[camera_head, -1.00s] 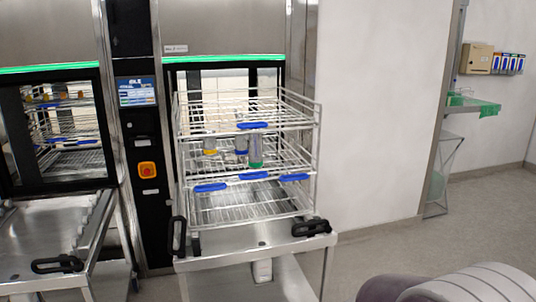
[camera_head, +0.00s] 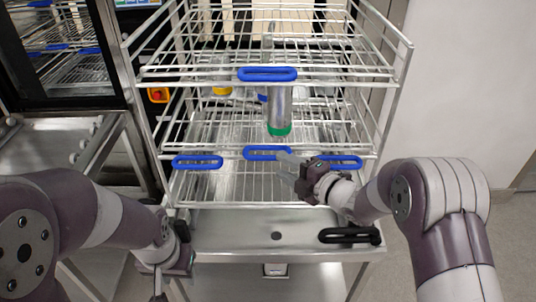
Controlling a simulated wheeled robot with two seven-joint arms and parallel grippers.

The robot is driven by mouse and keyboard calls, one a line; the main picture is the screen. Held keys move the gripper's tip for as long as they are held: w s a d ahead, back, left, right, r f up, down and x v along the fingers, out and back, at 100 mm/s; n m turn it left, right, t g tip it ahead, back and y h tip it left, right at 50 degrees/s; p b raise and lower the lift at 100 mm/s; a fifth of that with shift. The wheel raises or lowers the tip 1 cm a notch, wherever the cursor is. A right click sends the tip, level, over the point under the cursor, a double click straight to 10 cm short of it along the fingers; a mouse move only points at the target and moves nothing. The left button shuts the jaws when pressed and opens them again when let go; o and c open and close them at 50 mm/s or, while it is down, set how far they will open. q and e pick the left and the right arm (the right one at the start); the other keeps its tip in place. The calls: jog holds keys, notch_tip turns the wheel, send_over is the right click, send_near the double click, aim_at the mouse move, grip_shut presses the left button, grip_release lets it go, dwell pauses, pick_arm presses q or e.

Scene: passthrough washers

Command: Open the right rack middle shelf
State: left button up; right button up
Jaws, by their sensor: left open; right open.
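The right rack (camera_head: 397,110) is a wire rack with several levels on a steel cart, in the middle of the head view. The middle shelf has a blue handle (camera_head: 266,153) at the centre of its front edge, with blue handles to the left (camera_head: 197,162) and right (camera_head: 345,162). My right gripper (camera_head: 286,165) points left, with its fingertips at or just in front of the right end of the centre handle; I cannot tell whether they touch. It is open. My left gripper (camera_head: 160,285) is low at the cart's front left, partly cut off by the picture's bottom edge, open.
The top shelf has its own blue handle (camera_head: 267,74). A bottle with a green end (camera_head: 279,110) stands inside the rack. The cart top (camera_head: 230,232) has a black handle (camera_head: 349,235) at its front right. Another steel cart (camera_head: 60,150) stands at the left.

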aim_at(268, 158)
jog(key=p+x, duration=0.1)
jog(key=x, duration=0.5)
jog(key=shift+w+d, duration=0.1)
jog(key=shift+d, duration=0.1)
jog(key=shift+w+a+f, duration=0.1)
jog(key=shift+w+a, duration=0.05)
jog(key=shift+a, duration=0.15)
grip_shut()
